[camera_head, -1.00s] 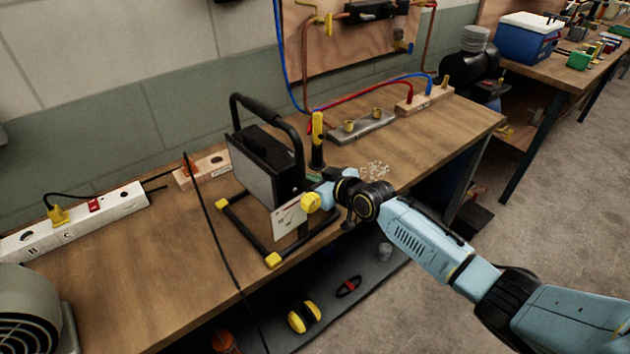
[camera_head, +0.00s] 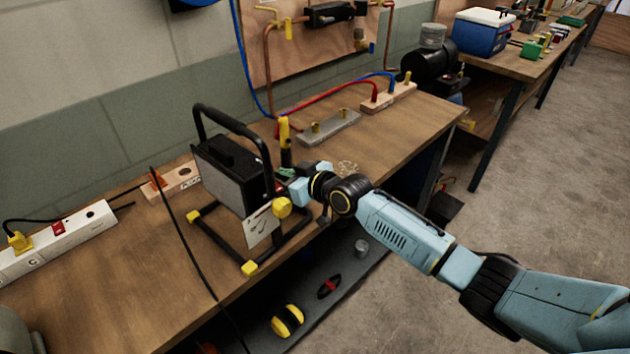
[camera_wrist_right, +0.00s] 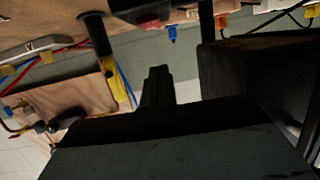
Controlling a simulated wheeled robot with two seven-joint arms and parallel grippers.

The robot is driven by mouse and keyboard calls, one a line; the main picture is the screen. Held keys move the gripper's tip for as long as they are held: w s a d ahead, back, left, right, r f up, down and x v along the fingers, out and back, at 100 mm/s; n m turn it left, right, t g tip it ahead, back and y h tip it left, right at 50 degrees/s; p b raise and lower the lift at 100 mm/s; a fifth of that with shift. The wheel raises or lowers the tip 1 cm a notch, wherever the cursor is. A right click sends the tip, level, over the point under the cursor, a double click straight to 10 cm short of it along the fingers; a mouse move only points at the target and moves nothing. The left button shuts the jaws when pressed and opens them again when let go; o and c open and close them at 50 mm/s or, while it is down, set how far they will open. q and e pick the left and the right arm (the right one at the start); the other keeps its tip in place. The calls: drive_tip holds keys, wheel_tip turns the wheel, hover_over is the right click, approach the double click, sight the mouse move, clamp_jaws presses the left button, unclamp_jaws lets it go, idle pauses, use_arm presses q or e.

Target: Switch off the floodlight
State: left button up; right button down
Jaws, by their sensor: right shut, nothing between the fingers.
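The floodlight (camera_head: 230,178) is a black lamp with a grey front and a black tube handle. It stands on a black frame with yellow feet on the workbench. A yellow knob (camera_head: 281,207) and a white card (camera_head: 263,228) show at its right side. My right gripper (camera_head: 284,184) is beside the lamp's right side, partly hidden by the knob and its own wrist. In the right wrist view its dark fingers (camera_wrist_right: 157,86) are together and empty, with a dark housing close on the right. I cannot tell whether they touch the lamp. The switch is not visible. My left gripper is out of view.
A yellow-and-black upright tool (camera_head: 285,140) stands just behind my gripper. A white power strip (camera_head: 60,238) with a yellow plug lies at left. A black cable (camera_head: 190,255) hangs across the bench front. The bench's right end (camera_head: 425,122) is clear.

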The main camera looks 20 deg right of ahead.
drive_tip(key=s+d, duration=0.4)
drive_tip(key=s, duration=0.4)
drive_tip(key=shift+s+d+r+p, duration=0.25)
drive_tip(key=shift+d+r+p, duration=0.05)
drive_tip(key=shift+r, duration=0.05)
